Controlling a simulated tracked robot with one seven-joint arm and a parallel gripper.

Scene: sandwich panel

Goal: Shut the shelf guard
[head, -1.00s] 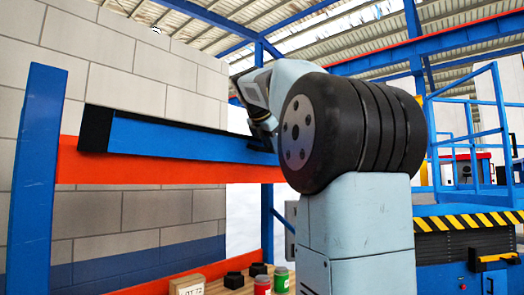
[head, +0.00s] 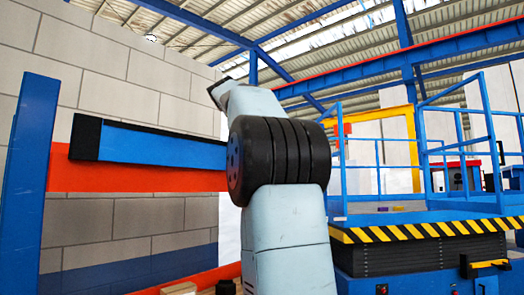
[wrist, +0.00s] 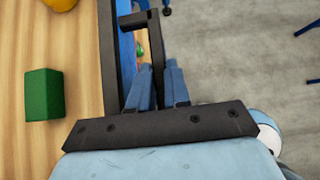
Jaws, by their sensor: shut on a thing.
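The shelf guard is a long blue panel (head: 165,147) with a black end, across the orange shelf beam at left in the head view. Its right end is hidden behind my arm. In the wrist view a dark bar (wrist: 156,45), which looks like part of the guard, runs between the two blue-grey fingers of my gripper (wrist: 157,75). My gripper is shut on this bar. In the head view my gripper is hidden behind my arm.
A blue post (head: 32,190) stands at far left before a block wall. In the wrist view a green block (wrist: 44,94) and a yellow object (wrist: 60,4) lie on a wooden surface left of the bar. Open grey floor is right. A striped lift platform (head: 420,232) stands right.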

